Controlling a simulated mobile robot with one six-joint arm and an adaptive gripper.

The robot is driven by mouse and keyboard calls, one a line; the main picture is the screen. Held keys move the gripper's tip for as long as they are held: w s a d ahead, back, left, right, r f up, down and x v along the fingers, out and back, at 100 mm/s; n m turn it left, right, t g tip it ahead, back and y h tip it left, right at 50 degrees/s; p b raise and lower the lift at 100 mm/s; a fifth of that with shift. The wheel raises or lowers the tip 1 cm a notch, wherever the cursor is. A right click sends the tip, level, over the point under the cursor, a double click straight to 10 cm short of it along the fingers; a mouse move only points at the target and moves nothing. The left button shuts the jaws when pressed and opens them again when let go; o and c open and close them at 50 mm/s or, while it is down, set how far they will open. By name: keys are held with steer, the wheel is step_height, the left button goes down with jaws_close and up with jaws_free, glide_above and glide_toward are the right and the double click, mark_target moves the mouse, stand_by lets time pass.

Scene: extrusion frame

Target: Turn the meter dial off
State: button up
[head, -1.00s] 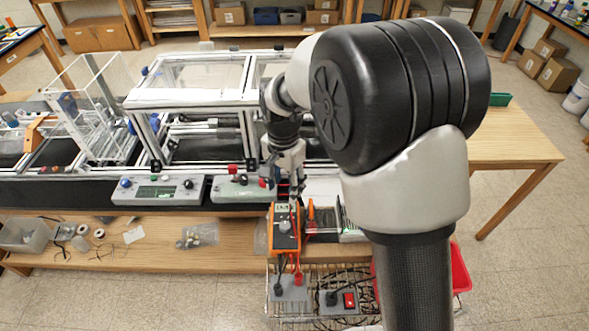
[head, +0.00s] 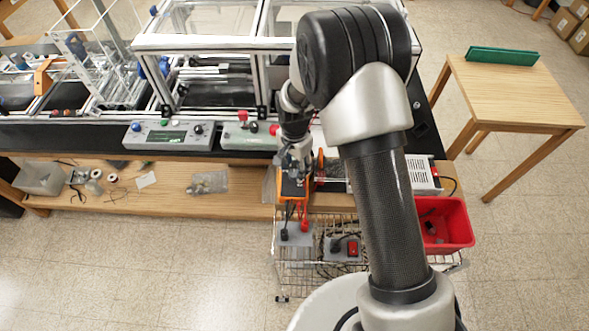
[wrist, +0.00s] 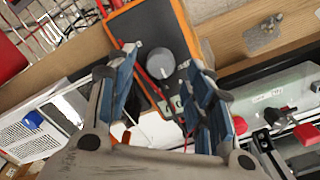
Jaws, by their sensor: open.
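The meter (head: 291,208) is an orange-edged, dark-faced box on the wooden shelf, and my gripper covers much of it in the head view. In the wrist view the meter (wrist: 183,24) lies at a slant with its round grey dial (wrist: 160,62) showing between my fingers. My gripper (wrist: 163,75) is open, one blue-padded finger on each side of the dial. I cannot tell whether either finger touches the dial. The meter's display is hidden in the head view. In the head view my gripper (head: 294,165) points down over the meter.
A red lead (wrist: 143,75) runs past the dial. A wire basket (head: 285,268) with cables stands in front, with a red bin (head: 443,222) to its right. Control boxes with knobs (head: 165,135) sit behind on the bench.

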steer(key=shift+f, duration=1)
steer(key=c, duration=1.1)
